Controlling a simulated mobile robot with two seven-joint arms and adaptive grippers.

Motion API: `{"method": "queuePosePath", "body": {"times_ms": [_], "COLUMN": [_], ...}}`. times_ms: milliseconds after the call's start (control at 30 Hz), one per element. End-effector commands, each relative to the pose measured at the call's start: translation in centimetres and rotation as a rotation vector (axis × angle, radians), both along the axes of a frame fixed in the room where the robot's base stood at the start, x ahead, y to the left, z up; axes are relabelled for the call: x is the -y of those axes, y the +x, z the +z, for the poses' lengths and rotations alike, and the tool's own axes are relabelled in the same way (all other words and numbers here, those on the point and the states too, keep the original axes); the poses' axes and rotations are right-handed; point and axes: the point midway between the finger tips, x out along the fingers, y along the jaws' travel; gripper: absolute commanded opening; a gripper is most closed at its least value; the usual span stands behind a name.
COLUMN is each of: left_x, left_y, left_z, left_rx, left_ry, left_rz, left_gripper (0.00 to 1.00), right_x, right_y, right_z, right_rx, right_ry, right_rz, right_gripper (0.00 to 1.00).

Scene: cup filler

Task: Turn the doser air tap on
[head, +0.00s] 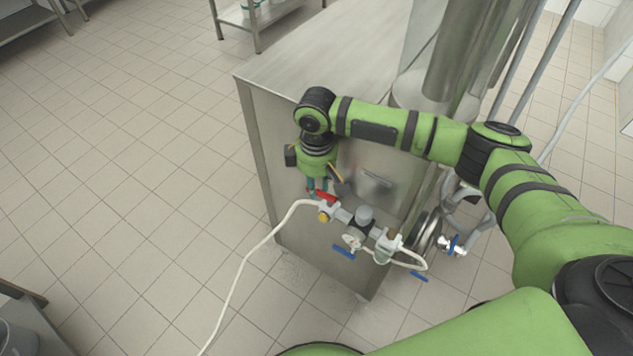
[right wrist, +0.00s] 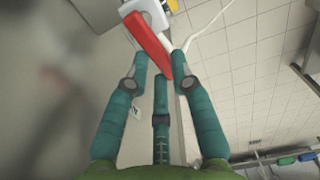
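The doser air tap has a red lever (head: 325,196) on a small valve at the left end of the air fittings on the steel cabinet's side. The red lever also shows in the right wrist view (right wrist: 148,45), fixed to a pale grey valve body (right wrist: 150,14). My right gripper (head: 318,186) is at the lever, its teal fingers pointing down at it. In the right wrist view the fingers (right wrist: 160,64) are apart, with the lever's free end between their tips. I cannot tell whether any finger touches it. My left gripper is out of view.
A white hose (head: 247,262) runs from the valve to the floor. A gauge (head: 352,240), a grey knob (head: 364,214) and blue-handled valves (head: 344,252) sit right of the lever. The steel cabinet (head: 300,65) stands close behind.

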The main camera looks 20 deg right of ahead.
Motion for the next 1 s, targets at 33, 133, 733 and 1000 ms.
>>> {"method": "queuePosePath", "body": {"times_ms": [33, 133, 733, 1000], "left_x": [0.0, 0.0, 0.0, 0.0], "left_y": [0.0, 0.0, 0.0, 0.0], "left_z": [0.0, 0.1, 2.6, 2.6], "left_rx": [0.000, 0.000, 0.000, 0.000], "left_ry": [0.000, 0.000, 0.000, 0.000], "left_rz": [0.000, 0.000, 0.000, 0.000], "left_gripper": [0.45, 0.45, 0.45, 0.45], "right_x": [0.0, 0.0, 0.4, 0.4], "right_y": [0.0, 0.0, 0.2, 0.2], "right_z": [0.0, 0.0, 0.0, 0.0], "right_rx": [0.000, -0.001, -0.001, -0.001], "right_ry": [0.000, 0.001, 0.000, -0.001], "right_rz": [0.001, -0.002, -0.135, -0.133], "right_gripper": [0.00, 0.00, 0.28, 0.48]}}
